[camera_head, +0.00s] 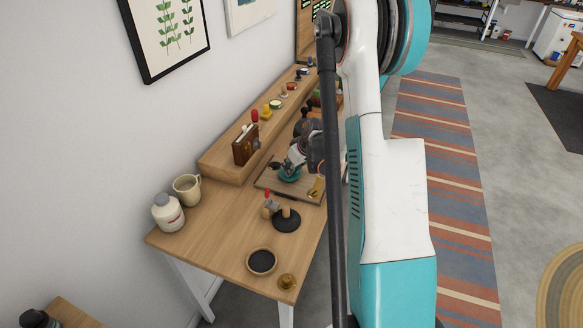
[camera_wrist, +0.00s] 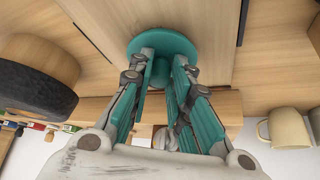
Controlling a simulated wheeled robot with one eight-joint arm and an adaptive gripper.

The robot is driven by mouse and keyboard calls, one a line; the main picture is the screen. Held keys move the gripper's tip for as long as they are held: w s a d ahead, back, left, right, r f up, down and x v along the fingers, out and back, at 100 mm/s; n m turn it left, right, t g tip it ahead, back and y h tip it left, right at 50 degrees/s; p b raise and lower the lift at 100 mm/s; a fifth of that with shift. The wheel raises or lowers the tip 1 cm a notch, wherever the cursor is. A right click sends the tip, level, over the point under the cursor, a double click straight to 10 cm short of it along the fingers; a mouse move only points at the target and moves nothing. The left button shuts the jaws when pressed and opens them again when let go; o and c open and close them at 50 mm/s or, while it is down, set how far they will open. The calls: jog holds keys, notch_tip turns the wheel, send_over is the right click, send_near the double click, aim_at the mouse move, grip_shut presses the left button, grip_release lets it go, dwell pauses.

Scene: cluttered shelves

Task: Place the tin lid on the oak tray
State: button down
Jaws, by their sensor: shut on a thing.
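The tin lid is a teal disc with a central knob, seen in the wrist view (camera_wrist: 140,46) and in the head view (camera_head: 289,175). My gripper (camera_wrist: 161,68) is shut on its knob, and it also shows in the head view (camera_head: 297,160), partly behind my arm. The oak tray (camera_head: 269,181) is a flat wooden board with dark edges, lying on the table. It also shows in the wrist view (camera_wrist: 212,25), behind the lid. The lid is over the tray, roughly level; I cannot tell whether it touches.
A brass-coloured item (camera_head: 316,188) is at the tray's near right corner. A dark disc with a wooden knob (camera_head: 287,223) and a bowl (camera_head: 261,262) stand nearer. A mug (camera_head: 187,187), a white jar (camera_head: 168,213) and a raised shelf (camera_head: 222,160) line the wall side.

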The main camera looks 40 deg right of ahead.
jog(key=shift+f, duration=0.15)
jog(key=c, duration=1.5)
grip_release()
jog(key=shift+s+r, duration=0.1)
jog(key=shift+r, duration=0.35)
jog(key=p+v, duration=0.3)
jog(key=v, duration=0.8)
jog(key=shift+s+r+p, duration=0.15)
jog(key=shift+r+p, duration=0.05)
jog(key=shift+p, duration=0.2)
